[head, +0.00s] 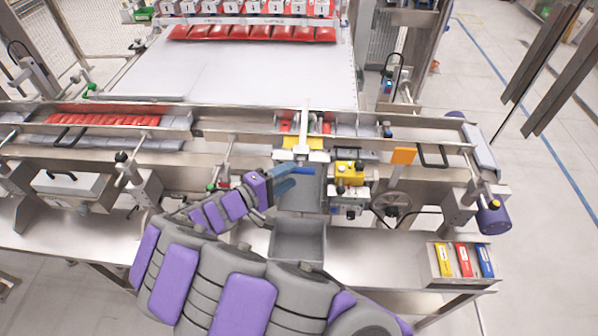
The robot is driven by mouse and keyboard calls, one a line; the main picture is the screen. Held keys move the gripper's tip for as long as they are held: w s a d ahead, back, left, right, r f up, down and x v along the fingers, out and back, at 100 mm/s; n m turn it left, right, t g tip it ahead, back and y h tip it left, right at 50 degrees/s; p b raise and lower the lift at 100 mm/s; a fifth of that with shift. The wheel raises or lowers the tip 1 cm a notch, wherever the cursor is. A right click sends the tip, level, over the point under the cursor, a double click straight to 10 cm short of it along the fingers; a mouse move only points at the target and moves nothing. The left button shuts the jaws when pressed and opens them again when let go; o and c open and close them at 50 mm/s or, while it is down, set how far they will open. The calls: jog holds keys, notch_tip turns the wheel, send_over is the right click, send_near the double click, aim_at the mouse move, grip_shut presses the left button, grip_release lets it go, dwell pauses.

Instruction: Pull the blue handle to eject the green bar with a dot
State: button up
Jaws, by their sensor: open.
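My gripper (285,177) is at the middle of the machine, with its blue-grey fingers open and pointing right. A bright blue bar (302,172), which looks like the blue handle, lies right by the fingertips. I cannot tell whether the fingers touch it. I cannot make out a green bar with a dot.
A grey bin (298,243) stands below the chute, partly behind my arm. A box (437,266) at the lower right holds yellow, red and blue bars. Red packs (103,120) lie in the left channel. An orange plate (403,156) stands right of the yellow block.

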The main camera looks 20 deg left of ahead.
aim_at(296, 173)
jog(key=x, duration=0.3)
jog(key=shift+w+f+b, duration=0.15)
jog(key=shift+w+b, duration=0.15)
jog(key=shift+w+d, duration=0.35)
jog(key=shift+d, duration=0.25)
jog(key=shift+a, duration=0.25)
jog(key=c, duration=0.4)
jog(key=shift+s+d, duration=0.1)
grip_shut()
